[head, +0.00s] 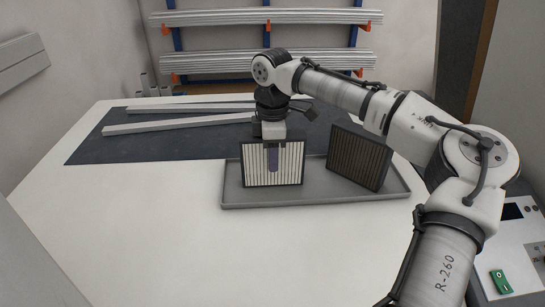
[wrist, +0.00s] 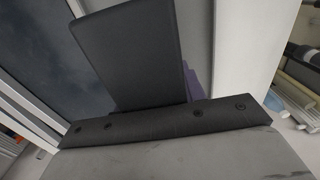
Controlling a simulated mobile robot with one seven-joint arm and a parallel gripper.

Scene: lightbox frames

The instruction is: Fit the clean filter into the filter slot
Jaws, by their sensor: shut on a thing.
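The clean filter (head: 290,172), a pale pleated panel in a dark frame, stands upright at the left end of the grey tray (head: 300,197) in the head view. I cannot tell if it touches the tray floor. A brownish, dirty-looking filter (head: 358,160) leans tilted at the tray's right end. The wrist view is mostly filled by a dark plate and a screwed bar of my gripper (wrist: 150,65). The filter slot is not identifiable in either view.
A dark mat (head: 100,150) with long pale bars (head: 180,124) lies behind the tray. The white table (head: 120,225) is clear at front left. A box with a green switch (head: 501,281) is at lower right. A rack of rails (head: 265,17) stands at the back.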

